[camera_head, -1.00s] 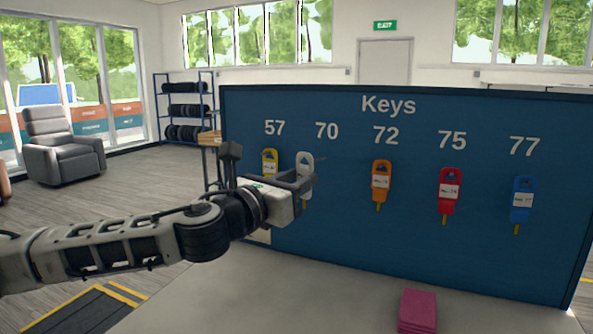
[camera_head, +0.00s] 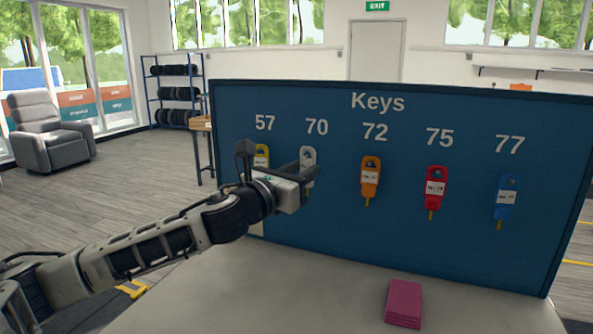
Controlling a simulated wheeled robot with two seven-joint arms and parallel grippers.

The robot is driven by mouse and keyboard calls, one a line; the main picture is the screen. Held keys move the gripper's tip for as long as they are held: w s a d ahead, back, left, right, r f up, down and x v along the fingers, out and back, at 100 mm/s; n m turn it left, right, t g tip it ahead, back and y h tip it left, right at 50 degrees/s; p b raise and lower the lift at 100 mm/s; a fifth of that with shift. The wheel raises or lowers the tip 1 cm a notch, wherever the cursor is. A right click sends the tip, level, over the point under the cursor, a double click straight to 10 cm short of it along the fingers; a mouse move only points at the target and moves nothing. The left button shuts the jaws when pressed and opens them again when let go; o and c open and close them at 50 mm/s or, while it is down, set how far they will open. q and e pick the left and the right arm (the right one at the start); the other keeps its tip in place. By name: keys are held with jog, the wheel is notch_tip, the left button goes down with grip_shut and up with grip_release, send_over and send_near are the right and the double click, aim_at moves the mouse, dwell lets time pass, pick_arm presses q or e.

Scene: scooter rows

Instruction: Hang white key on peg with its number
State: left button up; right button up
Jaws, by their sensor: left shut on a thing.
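The white key (camera_head: 308,158) is upright against the blue key board (camera_head: 340,235), under the number 70. My left gripper (camera_head: 307,178) is shut on it at its lower part, and its fingers hide part of the key. I cannot tell whether the key's hole is around the peg; no peg shows clearly there. My right gripper is not in view.
A yellow key (camera_head: 261,156) under 57 is partly behind my left gripper. Orange (camera_head: 370,177), red (camera_head: 435,187) and blue (camera_head: 505,198) keys hang under 72, 75 and 77. Pink folded cloths (camera_head: 404,303) lie on the pale table (camera_head: 290,300).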

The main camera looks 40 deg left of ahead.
pick_arm(q)
jog(key=shift+w+a, duration=0.2)
jog(key=shift+w, duration=0.6)
jog(key=shift+w+a+f+p, duration=0.1)
jog(key=shift+w+f+p, duration=0.25)
jog(key=shift+w+f, duration=0.2)
jog(key=shift+s, duration=0.1)
jog(key=o, duration=1)
jog(key=shift+o, duration=0.2)
